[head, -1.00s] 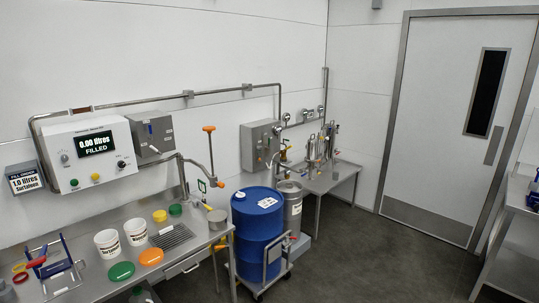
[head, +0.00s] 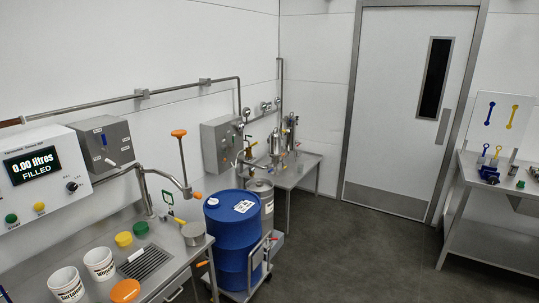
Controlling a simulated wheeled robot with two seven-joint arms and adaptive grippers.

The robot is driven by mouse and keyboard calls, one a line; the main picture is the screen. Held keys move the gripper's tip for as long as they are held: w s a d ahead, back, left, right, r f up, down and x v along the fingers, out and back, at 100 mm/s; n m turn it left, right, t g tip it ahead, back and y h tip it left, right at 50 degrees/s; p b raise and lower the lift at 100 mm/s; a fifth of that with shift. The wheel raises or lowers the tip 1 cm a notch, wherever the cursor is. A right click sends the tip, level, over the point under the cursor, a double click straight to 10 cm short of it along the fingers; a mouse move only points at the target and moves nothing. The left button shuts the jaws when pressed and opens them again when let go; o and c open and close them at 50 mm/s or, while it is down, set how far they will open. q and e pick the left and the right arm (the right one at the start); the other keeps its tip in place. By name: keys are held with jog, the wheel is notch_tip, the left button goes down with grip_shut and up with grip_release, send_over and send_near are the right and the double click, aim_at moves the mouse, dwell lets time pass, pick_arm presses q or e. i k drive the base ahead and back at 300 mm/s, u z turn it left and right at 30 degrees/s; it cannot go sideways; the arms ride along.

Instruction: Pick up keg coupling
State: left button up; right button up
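I cannot make out the keg coupling for sure at this size. A steel keg (head: 264,188) stands behind the blue drum (head: 233,240), which hides most of it. Small fittings with a yellowish part (head: 241,157) show above the keg, too small to name. Several steel vessels (head: 274,143) and small parts stand on the far steel table (head: 300,172). Neither of my grippers is in view.
The drum stands on a wheeled trolley (head: 268,245). A steel bench (head: 95,245) with white buckets (head: 99,263) is at left. A workbench (head: 480,205) with blue and yellow tools is at right. The dark floor (head: 370,255) between is clear.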

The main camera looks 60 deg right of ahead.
aim_at(248, 150)
jog(key=z, duration=2.55)
jog(key=i, duration=3.85)
jog(key=u, duration=1.3)
